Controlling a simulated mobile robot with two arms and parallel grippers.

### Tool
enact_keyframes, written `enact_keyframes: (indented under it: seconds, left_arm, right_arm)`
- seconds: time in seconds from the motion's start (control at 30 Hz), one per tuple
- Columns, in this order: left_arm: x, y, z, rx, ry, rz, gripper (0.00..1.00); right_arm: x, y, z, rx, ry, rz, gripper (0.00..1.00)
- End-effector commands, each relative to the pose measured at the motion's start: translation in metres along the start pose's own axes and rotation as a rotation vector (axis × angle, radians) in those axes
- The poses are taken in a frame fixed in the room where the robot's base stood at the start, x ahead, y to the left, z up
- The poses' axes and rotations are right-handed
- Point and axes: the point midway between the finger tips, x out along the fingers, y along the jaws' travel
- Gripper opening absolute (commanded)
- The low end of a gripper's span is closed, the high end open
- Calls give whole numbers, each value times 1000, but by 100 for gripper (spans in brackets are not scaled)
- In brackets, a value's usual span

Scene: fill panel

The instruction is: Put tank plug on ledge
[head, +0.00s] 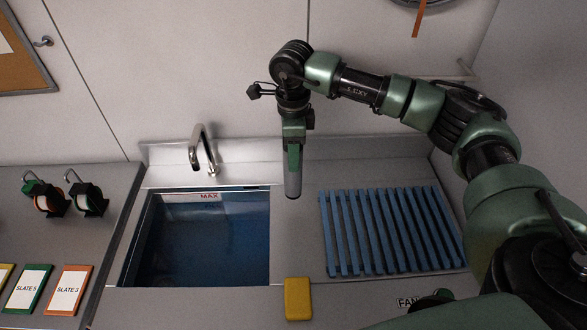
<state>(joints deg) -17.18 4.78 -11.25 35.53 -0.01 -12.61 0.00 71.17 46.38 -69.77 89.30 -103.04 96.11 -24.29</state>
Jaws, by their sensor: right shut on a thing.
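My right gripper (293,168) points downward over the steel counter, between the sink tank and the blue rack. It is shut on a grey cylindrical piece (293,186), which looks like the tank plug and hangs upright below the fingers. Its upper part is hidden by the gripper. A raised steel back edge (239,151), possibly the ledge, runs along the wall behind the tank and rack. My left gripper is not in view.
The sink tank (272,240), marked MAX, holds dark blue liquid. A faucet (204,150) stands behind it. The slatted blue rack (390,230) is at right. A yellow block (298,298) lies at the front. Slate cards (69,290) and two reels are at left.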

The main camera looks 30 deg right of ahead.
Motion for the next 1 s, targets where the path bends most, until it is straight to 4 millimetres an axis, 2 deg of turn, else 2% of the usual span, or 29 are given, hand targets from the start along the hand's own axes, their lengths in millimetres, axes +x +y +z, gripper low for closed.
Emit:
enact_keyframes:
  seconds: [0.03, 0.33, 0.53, 0.97, 1.0]
  left_arm:
    - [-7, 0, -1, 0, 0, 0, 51]
    - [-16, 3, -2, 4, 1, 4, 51]
    - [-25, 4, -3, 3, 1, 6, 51]
    - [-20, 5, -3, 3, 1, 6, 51]
    - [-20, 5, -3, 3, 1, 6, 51]
  right_arm:
    - [7, 1, 0, 1, 0, 3, 0]
    - [39, 0, 0, 0, 0, 1, 0]
    - [67, 0, 0, 1, -1, 0, 0]
    - [77, 0, 1, 0, -2, -1, 0]
    - [77, 0, 1, 0, -1, -1, 48]
